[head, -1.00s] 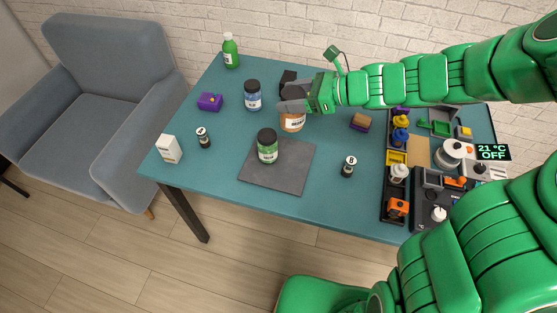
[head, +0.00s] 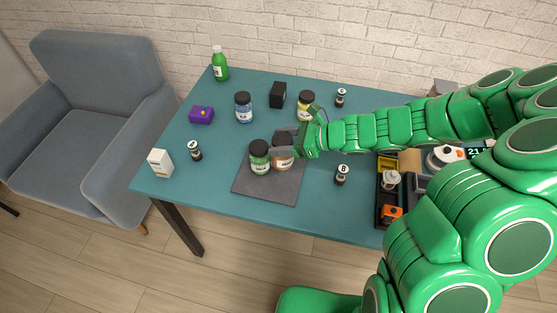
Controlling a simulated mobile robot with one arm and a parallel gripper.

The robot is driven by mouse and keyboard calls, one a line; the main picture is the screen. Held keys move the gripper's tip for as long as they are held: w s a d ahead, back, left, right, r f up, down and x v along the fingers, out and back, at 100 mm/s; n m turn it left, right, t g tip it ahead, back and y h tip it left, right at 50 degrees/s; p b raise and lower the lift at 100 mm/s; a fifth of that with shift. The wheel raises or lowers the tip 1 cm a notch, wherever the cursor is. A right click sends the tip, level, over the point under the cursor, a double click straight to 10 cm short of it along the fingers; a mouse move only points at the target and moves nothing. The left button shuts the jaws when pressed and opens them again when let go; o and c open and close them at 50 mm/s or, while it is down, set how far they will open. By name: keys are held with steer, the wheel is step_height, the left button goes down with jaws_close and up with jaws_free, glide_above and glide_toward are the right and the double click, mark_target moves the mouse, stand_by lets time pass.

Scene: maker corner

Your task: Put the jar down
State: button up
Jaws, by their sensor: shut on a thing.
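The held jar is over the dark grey square mat (head: 270,188), just right of a green jar (head: 260,160) with a dark lid. The two jars look very close, and I cannot tell whether they touch. I cannot tell whether the held jar's base rests on the mat or is slightly above it.
A blue jar (head: 244,108), a black box (head: 278,95) and a yellow jar (head: 306,106) stand behind. A small bottle (head: 341,174) stands right of the mat. A purple box (head: 202,115) is at left. The mat's front part is clear.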

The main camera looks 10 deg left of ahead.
steer(key=shift+f, duration=3.35)
steer(key=o, duration=1.5)
steer(key=shift+v, duration=6.05)
